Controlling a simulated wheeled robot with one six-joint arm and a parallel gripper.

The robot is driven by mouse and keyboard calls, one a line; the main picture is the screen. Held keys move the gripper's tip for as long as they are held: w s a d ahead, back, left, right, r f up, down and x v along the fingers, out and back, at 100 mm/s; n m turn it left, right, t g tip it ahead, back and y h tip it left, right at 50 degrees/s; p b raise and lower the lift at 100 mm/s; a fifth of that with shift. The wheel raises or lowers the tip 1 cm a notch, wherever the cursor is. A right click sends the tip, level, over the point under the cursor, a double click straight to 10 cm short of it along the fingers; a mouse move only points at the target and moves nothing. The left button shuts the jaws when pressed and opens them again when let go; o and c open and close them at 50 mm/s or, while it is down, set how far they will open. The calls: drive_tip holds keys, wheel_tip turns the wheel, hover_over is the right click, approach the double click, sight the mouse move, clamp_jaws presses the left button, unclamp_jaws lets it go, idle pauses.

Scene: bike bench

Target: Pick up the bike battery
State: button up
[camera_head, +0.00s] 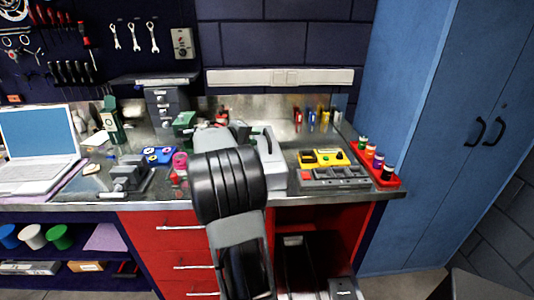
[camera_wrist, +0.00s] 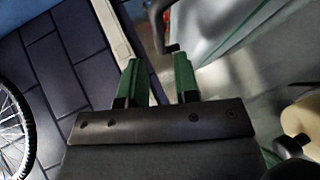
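A pale grey box-shaped case (camera_head: 272,155) stands on the bench behind my arm in the head view; it may be the bike battery, and my arm hides part of it. In the wrist view, a grey body with a green edge line (camera_wrist: 212,28) fills the upper right, with a dark curved handle-like bar (camera_wrist: 160,28) beside it; this may be the same case. My gripper (camera_wrist: 158,72) has two green fingers, which stand apart with nothing between them. The bar is just beyond the fingertips, with no clear contact. The head view does not show the fingers clearly.
The metal bench (camera_head: 160,187) is crowded: a laptop (camera_head: 40,145) at left, a small vise (camera_head: 128,178), a yellow case (camera_head: 323,158), a grey tray (camera_head: 335,178) and a red bottle rack (camera_head: 378,168) at right. A blue cabinet (camera_head: 430,130) stands at right.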

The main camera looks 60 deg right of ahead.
sight(266, 134)
drive_tip(key=shift+p+x, duration=0.5)
drive_tip(key=shift+x, duration=2.35)
drive_tip(key=shift+w, duration=0.1)
drive_tip(key=shift+c, duration=0.4)
clamp_jaws()
drive_tip(key=shift+r, duration=0.25)
